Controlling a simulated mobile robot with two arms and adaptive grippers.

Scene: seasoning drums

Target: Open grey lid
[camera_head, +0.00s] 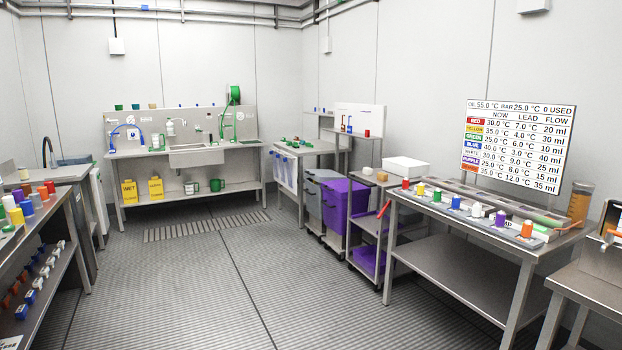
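A grey bin (309,199) stands on the floor right of centre, below and beside a steel table. Its grey top (322,174) seems to be a lid and looks down, but it is small and I cannot be sure. A purple bin (342,203) stands right beside it, covering part of its right side. Neither of my grippers is in view.
The middle floor (210,270) is clear, with a drain grate (207,226). A bottle table (450,252) stands at right, a sink bench (135,152) at the back, a shelf rack (60,255) at left. A wheeled rack (370,225) stands beside the purple bin.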

